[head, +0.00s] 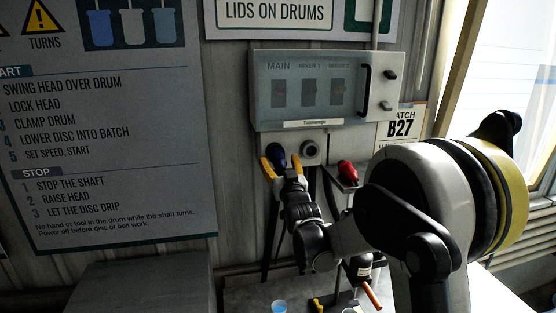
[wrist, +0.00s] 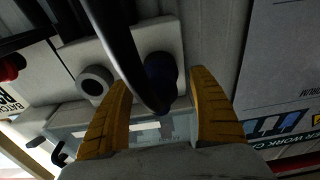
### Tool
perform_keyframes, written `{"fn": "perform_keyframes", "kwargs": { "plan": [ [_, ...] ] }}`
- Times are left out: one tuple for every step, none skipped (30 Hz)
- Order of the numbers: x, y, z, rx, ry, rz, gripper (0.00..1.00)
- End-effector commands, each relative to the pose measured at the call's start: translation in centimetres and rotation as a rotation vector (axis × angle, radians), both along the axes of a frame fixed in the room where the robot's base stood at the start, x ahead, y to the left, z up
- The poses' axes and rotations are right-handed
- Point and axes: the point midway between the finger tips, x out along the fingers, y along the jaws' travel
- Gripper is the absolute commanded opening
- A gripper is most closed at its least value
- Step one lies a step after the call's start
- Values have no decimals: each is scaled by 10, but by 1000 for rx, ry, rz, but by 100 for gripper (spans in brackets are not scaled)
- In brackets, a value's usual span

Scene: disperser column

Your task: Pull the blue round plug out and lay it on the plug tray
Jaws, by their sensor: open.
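The blue round plug (head: 278,153) sits in the panel below the grey control box, left of a round socket (head: 309,149). My gripper (head: 281,164) is open just in front of it, with yellow fingers to either side. In the wrist view the dark blue plug (wrist: 160,70) lies between the spread fingertips of my gripper (wrist: 160,76), with a gap visible on both sides. A thick black cable (wrist: 122,48) curves from the plug towards the camera. I cannot pick out the plug tray with certainty.
A red plug (head: 347,171) is right of the socket. The control box (head: 328,88) with a black handle is above. Below, a bench top (head: 245,296) carries a small blue cup (head: 279,306) and dark and yellow items, partly hidden by my arm.

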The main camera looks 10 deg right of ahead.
Motion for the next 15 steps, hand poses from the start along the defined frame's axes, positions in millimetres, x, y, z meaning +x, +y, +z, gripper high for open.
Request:
{"fn": "perform_keyframes", "kwargs": {
  "plan": [
    [0, 0, -1, 0, 0, 0, 70],
    [0, 0, -1, 0, 0, 0, 70],
    [0, 0, -1, 0, 0, 0, 70],
    [0, 0, 0, 0, 0, 0, 70],
    [0, 0, 0, 0, 0, 0, 70],
    [0, 0, 0, 0, 0, 0, 70],
    [0, 0, 0, 0, 0, 0, 70],
    [0, 0, 0, 0, 0, 0, 70],
    [0, 0, 0, 0, 0, 0, 62],
    [0, 0, 0, 0, 0, 0, 53],
    [0, 0, 0, 0, 0, 0, 44],
    [0, 0, 0, 0, 0, 0, 32],
    [0, 0, 0, 0, 0, 0, 22],
    [0, 0, 0, 0, 0, 0, 13],
    [0, 0, 0, 0, 0, 0, 1]
  ]
}}
